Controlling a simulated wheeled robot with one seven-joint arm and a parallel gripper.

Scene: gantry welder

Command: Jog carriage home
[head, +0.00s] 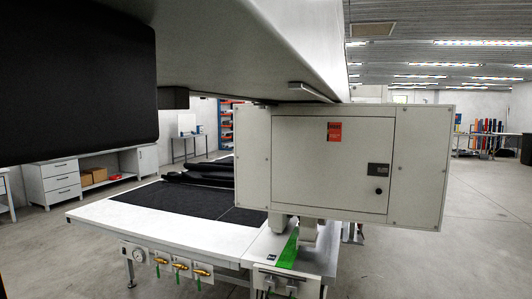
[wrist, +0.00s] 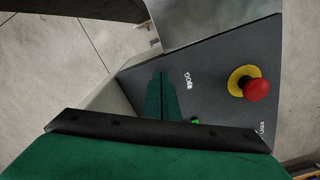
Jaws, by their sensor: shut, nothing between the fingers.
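In the head view the carriage, a large pale box (head: 420,165) with a door and a red sticker (head: 334,132), hangs under a long beam (head: 260,45) at the end of the table. A green strip (head: 287,250) shows on the rail below it. My gripper (wrist: 158,78) is shut and empty over the panel near the label. It hides part of the panel.
A white table (head: 105,211) with black cloth (head: 185,200) stands below the beam. A gauge (head: 139,255) and brass valves (head: 180,266) line its front edge. A drawer cabinet (head: 53,183) stands at left. Open floor lies at right.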

